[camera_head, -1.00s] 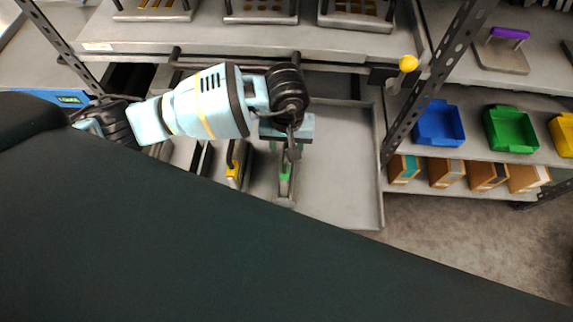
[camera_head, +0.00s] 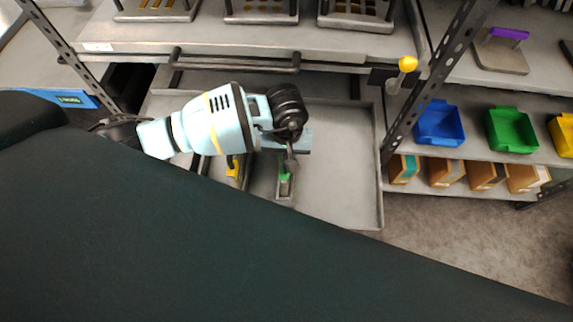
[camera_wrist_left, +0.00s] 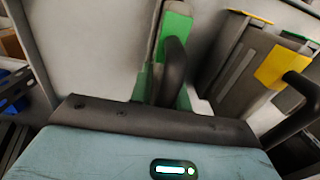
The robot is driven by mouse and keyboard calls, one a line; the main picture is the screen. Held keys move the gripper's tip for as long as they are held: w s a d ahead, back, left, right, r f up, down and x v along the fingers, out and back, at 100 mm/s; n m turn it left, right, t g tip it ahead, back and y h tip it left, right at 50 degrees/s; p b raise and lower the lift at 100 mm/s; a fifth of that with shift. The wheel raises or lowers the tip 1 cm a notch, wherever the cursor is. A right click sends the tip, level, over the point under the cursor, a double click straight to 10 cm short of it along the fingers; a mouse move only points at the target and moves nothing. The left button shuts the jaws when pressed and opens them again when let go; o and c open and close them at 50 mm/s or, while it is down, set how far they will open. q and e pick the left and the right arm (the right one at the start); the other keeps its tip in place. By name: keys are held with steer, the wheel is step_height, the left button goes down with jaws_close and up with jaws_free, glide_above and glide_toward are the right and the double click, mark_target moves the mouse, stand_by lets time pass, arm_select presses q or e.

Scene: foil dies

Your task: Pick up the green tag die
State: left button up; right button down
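The green tag die (camera_head: 285,187) is a narrow grey block with green on it, lying in the open drawer tray (camera_head: 345,190). In the left wrist view, the green tag die (camera_wrist_left: 176,24) stands just beyond my gripper body, with a dark curved handle in front. My left gripper (camera_head: 291,163) is over the die in the head view and hides part of it. Its fingertips are not clear, so I cannot tell whether it grips the handle. My right gripper is in neither view.
A yellow tag die (camera_head: 236,170) with a dark handle lies left of the green one. It shows close by in the left wrist view (camera_wrist_left: 268,62). The tray's right part is empty. A shelf post (camera_head: 425,85) and blue bin (camera_head: 438,124) stand to the right.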

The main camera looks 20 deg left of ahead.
arm_select(q)
jaws_close()
stand_by(0.8)
steer(key=shift+w+r, duration=0.1)
steer(key=shift+r, duration=0.1)
steer(key=shift+r, duration=0.2)
step_height(320, 180, up, 9)
steer(key=shift+r, duration=0.2)
stand_by(0.4)
